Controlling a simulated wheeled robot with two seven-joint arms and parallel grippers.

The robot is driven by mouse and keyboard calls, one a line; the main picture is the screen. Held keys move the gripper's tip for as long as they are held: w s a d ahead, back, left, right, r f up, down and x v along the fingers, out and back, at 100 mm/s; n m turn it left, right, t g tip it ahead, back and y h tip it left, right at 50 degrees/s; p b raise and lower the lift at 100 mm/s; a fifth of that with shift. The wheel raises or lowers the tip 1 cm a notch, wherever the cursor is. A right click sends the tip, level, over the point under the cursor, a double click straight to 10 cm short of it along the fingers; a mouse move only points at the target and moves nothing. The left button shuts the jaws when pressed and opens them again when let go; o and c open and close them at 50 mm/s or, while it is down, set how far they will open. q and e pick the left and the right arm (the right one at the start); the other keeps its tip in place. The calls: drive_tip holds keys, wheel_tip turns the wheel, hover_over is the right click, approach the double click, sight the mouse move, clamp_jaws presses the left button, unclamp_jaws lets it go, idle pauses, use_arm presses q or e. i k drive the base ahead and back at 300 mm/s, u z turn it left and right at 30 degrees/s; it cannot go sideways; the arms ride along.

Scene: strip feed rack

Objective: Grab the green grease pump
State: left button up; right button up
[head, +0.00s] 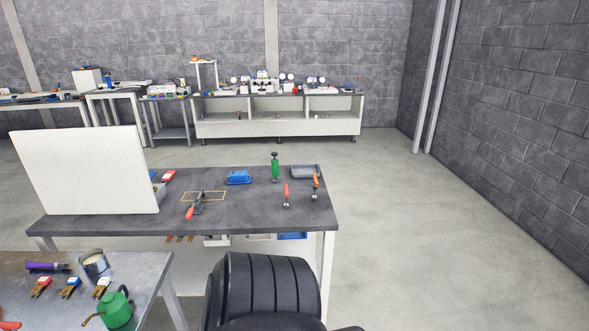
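A green upright cylinder with a dark top (275,167), which looks like the grease pump, stands on the dark grey workbench (250,214) toward its back right in the head view. Nothing holds it. Neither of my grippers is in view.
Near it are a blue tray (238,177), a grey container (304,171) and red-handled tools (286,195). A white panel (85,170) stands at the bench's left. A black chair (262,283) blocks the front. A nearer table at lower left holds a green oil can (115,311). Floor right is clear.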

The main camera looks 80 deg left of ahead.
sight(275, 168)
drive_tip(key=u, duration=2.6)
drive_tip(key=i, duration=0.35)
drive_tip(key=u, duration=0.05)
